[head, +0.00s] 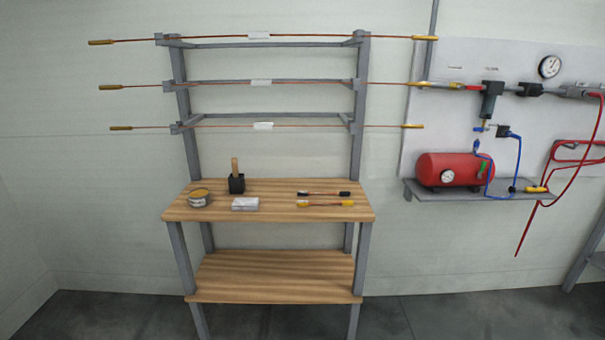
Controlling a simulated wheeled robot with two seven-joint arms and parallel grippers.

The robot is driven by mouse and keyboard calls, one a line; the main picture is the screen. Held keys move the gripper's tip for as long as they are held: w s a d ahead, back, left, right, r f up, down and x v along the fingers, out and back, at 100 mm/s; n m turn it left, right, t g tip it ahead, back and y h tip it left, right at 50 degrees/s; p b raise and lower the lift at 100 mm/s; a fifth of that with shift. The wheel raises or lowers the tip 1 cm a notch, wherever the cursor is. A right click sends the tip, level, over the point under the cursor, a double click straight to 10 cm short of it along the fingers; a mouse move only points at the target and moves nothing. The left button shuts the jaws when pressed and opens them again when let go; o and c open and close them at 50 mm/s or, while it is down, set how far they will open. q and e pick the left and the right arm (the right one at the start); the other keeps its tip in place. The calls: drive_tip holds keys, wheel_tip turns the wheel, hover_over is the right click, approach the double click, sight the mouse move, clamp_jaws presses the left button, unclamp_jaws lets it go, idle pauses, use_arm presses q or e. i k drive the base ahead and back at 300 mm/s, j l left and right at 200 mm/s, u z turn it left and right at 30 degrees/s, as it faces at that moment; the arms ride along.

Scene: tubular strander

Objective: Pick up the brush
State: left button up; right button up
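What looks like the brush (234,165) stands upright at the back left of the wooden tabletop, with only its light wooden handle showing. Its lower end is hidden inside a small black square holder (236,185). Neither of my grippers is in the head view, so nothing is seen touching the brush.
An open tin (199,198) stands left of the holder, and a pale block (245,204) lies in front. Two thin rods with black (324,194) and yellow (325,204) ends lie at right. Long rods (260,83) span the rack above. A red tank (452,169) sits on a wall shelf.

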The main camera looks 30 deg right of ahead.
sight(233, 160)
drive_tip(key=z, duration=0.5)
drive_tip(key=u, duration=2.8)
drive_tip(key=z, duration=2.8)
drive_tip(key=i+l, duration=0.2)
drive_tip(key=i, duration=0.25)
drive_tip(key=i+l+u, duration=0.1)
drive_tip(key=i, duration=0.4)
drive_tip(key=i+l, duration=0.3)
drive_tip(key=i, duration=0.15)
drive_tip(key=i+l, duration=0.25)
drive_tip(key=i, duration=0.2)
drive_tip(key=j+u, duration=0.05)
